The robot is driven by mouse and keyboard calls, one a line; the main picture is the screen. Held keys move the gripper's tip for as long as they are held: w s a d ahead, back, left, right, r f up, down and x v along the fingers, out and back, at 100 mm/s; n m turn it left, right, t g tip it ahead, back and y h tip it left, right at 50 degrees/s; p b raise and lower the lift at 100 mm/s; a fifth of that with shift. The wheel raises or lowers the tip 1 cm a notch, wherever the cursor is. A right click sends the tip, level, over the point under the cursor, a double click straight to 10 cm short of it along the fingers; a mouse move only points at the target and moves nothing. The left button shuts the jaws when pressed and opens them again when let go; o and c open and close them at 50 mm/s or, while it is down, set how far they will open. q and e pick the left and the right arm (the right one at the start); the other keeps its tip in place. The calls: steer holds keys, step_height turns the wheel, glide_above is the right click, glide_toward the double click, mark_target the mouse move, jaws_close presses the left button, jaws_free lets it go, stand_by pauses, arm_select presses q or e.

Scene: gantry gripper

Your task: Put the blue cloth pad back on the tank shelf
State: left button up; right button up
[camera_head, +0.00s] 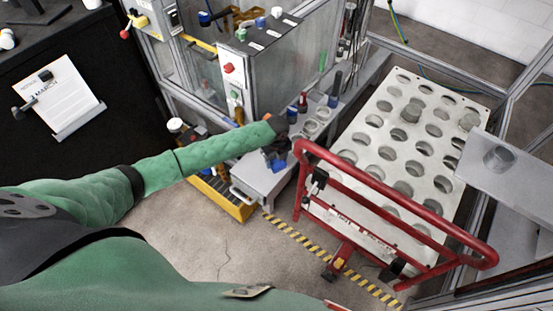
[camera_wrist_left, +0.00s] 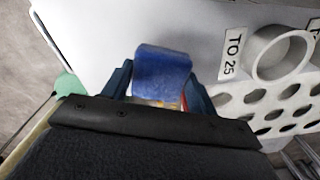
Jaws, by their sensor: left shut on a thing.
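My left arm reaches in from the left, and its dark gripper (camera_head: 278,150) is over the grey shelf (camera_head: 262,180) in front of the clear-walled tank (camera_head: 285,65). In the left wrist view the gripper (camera_wrist_left: 160,88) is shut on the blue cloth pad (camera_wrist_left: 163,66), which hangs curved between the two blue fingers. I cannot tell whether the pad touches that surface. My right gripper is out of view.
A red tubular rail (camera_head: 400,200) stands right of the gripper, before a white panel with many round holes (camera_head: 440,150). Small bottles and ring holders (camera_head: 315,122) stand on the shelf. A yellow tray (camera_head: 238,207) is below. The floor (camera_head: 220,250) in front is clear.

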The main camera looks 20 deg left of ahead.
mark_target(277, 161)
arm_select(q)
steer(key=shift+f, duration=0.45)
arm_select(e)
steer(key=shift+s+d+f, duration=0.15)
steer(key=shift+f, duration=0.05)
arm_select(q)
steer(key=o, duration=0.9)
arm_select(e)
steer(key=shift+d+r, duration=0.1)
arm_select(q)
steer(key=shift+r, duration=0.55)
steer(key=shift+r+b, duration=1.7)
steer(key=shift+r, duration=3.85)
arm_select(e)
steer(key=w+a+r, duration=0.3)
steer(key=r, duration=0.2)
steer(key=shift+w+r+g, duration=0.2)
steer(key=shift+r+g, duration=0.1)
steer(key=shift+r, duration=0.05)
